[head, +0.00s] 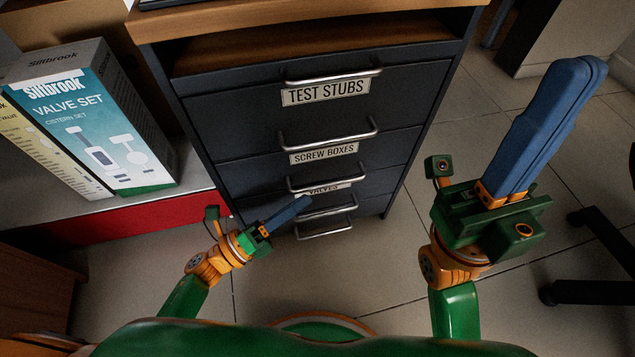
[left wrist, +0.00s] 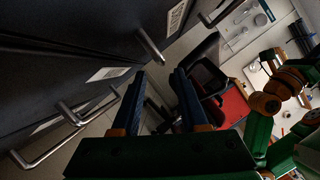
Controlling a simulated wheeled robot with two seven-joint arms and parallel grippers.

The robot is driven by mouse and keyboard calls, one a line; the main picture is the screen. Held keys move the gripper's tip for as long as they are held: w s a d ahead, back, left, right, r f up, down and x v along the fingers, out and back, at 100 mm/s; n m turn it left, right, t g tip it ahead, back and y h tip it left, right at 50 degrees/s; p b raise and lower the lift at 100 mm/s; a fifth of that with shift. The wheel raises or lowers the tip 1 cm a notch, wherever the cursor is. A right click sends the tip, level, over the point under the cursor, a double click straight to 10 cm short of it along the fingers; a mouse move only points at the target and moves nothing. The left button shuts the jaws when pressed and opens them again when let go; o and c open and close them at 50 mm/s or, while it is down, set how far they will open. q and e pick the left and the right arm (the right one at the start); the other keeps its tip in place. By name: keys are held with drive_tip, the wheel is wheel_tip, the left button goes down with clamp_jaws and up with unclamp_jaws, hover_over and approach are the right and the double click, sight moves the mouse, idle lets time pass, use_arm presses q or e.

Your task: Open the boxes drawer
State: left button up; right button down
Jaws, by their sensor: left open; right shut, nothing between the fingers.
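The dark drawer cabinet has a drawer front labelled SCREW BOXES (head: 322,153), second from the top, with a metal bar handle (head: 327,139). All its drawers look shut. My left gripper (head: 302,203) is in front of the lower drawers, below the SCREW BOXES handle, and overlaps the VALVES drawer (head: 345,187) in the picture. In the left wrist view its blue fingers (left wrist: 160,72) are apart with nothing between them; drawer handles show beyond and to the left. My right gripper (head: 580,75) is shut and empty, right of the cabinet.
The TEST STUBS drawer (head: 325,90) is at the top, and a lowest handle (head: 325,228) sits under VALVES. A valve set box (head: 105,120) stands on a red-edged shelf (head: 150,215) at left. Black chair legs (head: 585,290) stand at right. Tiled floor between is clear.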

sight(327, 184)
use_arm(q)
drive_tip(key=x, duration=0.7)
drive_tip(key=shift+s+d+r+b, duration=0.1)
drive_tip(key=shift+r+b, duration=0.05)
drive_tip(key=shift+b, duration=0.2)
clamp_jaws()
idle(0.9)
